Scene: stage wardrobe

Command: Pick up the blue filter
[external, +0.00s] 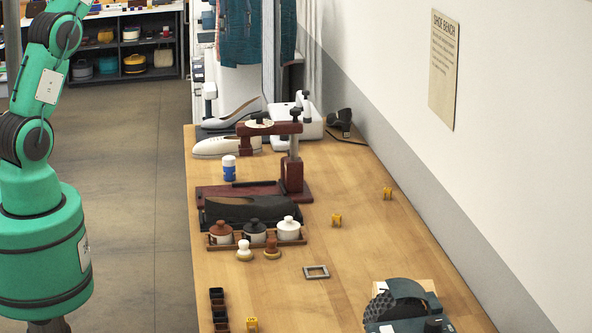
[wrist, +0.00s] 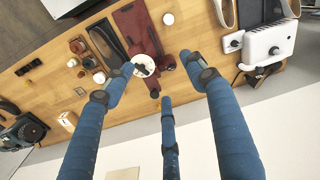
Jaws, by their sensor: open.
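No thing in view is clearly a blue filter. The nearest in colour is a small blue jar (external: 229,171) with a white cap, standing on the bench near the maroon press; its white top (wrist: 168,18) shows in the wrist view. A flat grey square frame (external: 305,272) lies on the bench; it shows small in the wrist view (wrist: 80,91). My gripper (wrist: 158,74) has three blue fingers spread open and empty, high above the bench. The fingers hide parts of the bench and wall. The external view shows my green arm at left, but not the gripper.
The wooden bench (external: 360,220) holds a maroon press (external: 293,175), a rack of lidded pots (external: 255,235), white shoe forms (external: 225,146), a dark brush machine (external: 405,300) and small yellow clips (external: 336,219). The wall borders its right side. Bare wood lies around the grey frame.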

